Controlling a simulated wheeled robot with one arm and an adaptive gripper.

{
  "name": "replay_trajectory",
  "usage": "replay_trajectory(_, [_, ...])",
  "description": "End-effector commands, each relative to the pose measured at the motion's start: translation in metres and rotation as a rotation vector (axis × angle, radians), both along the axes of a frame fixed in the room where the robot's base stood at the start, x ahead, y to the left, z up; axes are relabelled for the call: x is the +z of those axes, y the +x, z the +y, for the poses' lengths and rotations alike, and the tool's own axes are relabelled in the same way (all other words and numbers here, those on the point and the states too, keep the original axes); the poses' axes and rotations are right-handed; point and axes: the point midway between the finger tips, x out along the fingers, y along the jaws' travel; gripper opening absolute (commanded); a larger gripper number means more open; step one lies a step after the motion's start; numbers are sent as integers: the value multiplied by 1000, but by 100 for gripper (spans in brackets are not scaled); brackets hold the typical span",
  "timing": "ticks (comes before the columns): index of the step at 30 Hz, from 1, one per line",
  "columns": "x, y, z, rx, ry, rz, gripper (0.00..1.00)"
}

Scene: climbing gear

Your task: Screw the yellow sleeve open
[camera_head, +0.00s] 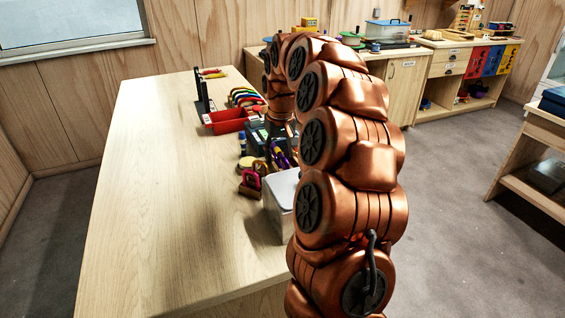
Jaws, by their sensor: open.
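My copper arm rises in the foreground and bends over so that its end points down at the right side of the wooden table. My gripper (282,138) is small, dark and partly hidden there, close above a cluster of gear; its jaws are open. Below it is a purple and dark item (281,155) with a little yellow near it. I cannot make out the yellow sleeve for certain, nor whether my gripper touches anything.
A pink piece on a brown block (250,184) and a pale lidded box (279,198) stand near the table's right edge. The table's left and front are clear.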

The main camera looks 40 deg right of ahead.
Motion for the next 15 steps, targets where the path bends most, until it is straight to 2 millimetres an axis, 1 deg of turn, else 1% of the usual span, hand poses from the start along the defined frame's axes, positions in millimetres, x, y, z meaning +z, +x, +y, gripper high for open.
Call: replay_trajectory(15, [0,2,8,1,0,0,46])
